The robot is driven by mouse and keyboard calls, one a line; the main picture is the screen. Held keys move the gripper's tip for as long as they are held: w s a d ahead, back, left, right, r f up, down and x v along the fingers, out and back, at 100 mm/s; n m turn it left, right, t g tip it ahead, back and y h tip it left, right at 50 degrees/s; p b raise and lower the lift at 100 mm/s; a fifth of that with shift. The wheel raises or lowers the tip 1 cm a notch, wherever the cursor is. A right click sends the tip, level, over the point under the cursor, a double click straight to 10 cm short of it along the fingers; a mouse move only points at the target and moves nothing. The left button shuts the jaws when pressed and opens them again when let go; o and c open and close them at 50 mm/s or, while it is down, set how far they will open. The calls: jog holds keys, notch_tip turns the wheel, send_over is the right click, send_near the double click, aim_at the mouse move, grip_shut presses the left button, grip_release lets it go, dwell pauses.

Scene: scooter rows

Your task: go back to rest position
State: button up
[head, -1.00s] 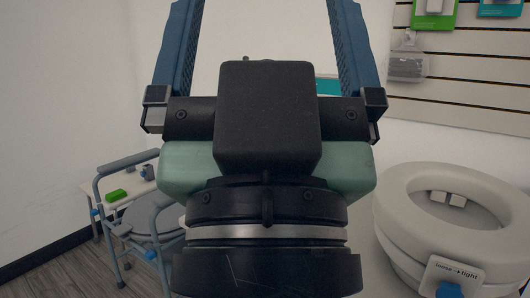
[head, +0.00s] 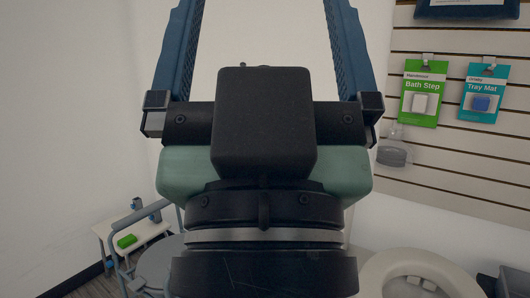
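My gripper (head: 262,20) fills the middle of the head view, pointing up. Its two blue fingers stand wide apart, with only pale wall showing between them. Nothing is held between the visible parts of the fingers. The fingertips run out of the top of the picture.
A raised toilet seat (head: 385,275) is at the bottom right. A grey commode frame (head: 165,262) and a small white table with a green item (head: 127,241) are at the lower left. A slatted wall (head: 460,150) holds a green Bath Step pack (head: 422,93) and a teal Tray Mat pack (head: 481,93).

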notch_tip(320, 180, up, 5)
jog(key=p, duration=0.2)
jog(key=shift+f+p, duration=0.2)
jog(key=shift+p, duration=0.2)
dwell(0.4)
